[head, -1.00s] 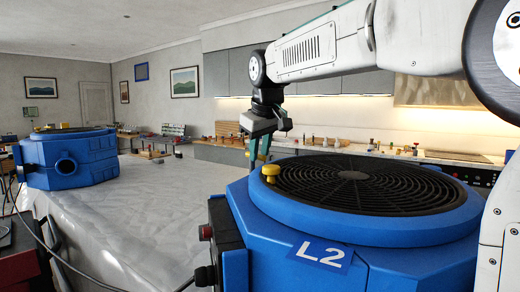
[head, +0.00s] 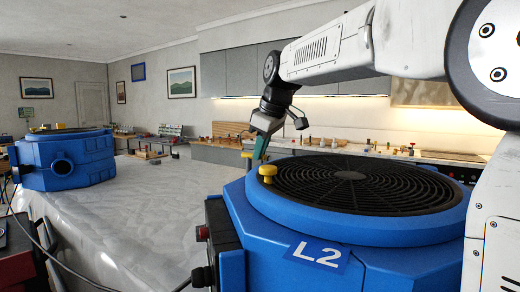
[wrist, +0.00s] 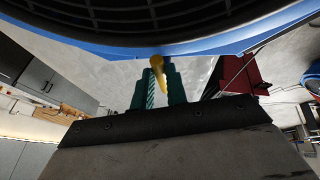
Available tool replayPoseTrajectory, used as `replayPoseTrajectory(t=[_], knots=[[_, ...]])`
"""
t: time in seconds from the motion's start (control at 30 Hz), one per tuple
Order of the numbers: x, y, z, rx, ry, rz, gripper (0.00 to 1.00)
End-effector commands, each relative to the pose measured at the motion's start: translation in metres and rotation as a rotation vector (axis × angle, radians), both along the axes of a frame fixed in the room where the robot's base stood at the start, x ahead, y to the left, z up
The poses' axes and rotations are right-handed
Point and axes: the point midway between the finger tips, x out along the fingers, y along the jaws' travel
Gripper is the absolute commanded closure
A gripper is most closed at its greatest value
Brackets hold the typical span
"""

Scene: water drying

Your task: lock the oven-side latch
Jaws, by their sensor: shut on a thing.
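The blue machine labelled L2 (head: 340,235) stands at the front right, with a round black grille (head: 350,185) on top. A yellow knob (head: 268,173) stands at the left edge of its rim in the head view. My gripper (head: 260,152) is tilted just behind that knob, its green fingers low at the rim. In the wrist view my gripper (wrist: 159,85) is shut on a slim yellow latch handle (wrist: 157,66), close to the blue rim above. I cannot tell whether this handle is the same knob. The latch base is hidden.
A second blue machine (head: 65,160) stands at the far left on the pale covered table (head: 150,205). The table between the machines is mostly clear. A counter with small items (head: 320,142) runs along the back wall. A cable (head: 55,255) hangs at the front left.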

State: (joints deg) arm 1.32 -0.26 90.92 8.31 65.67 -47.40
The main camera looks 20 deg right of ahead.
Motion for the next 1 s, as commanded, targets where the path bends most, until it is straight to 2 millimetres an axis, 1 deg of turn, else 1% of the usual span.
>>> replayPoseTrajectory(t=[0.13,0.17,0.2,0.23,0.47,0.57,0.67,0.9,1.0], knots=[[0.0,0.0,0.0,-0.001,0.001,0.0,1.0],[0.0,0.0,0.0,-0.001,0.001,0.0,0.83],[0.0,0.0,0.0,-0.001,0.0,-0.001,0.72],[0.0,0.0,0.0,-0.001,0.0,-0.001,0.64],[0.0,0.0,0.0,0.0,0.0,-0.002,0.64],[-0.001,0.0,0.003,0.0,-0.001,-0.003,0.64],[-0.005,-0.002,0.013,0.0,-0.004,-0.003,0.64],[-0.022,-0.007,0.05,0.0,-0.004,-0.003,0.64],[-0.027,-0.009,0.062,0.0,-0.003,-0.003,0.64]])
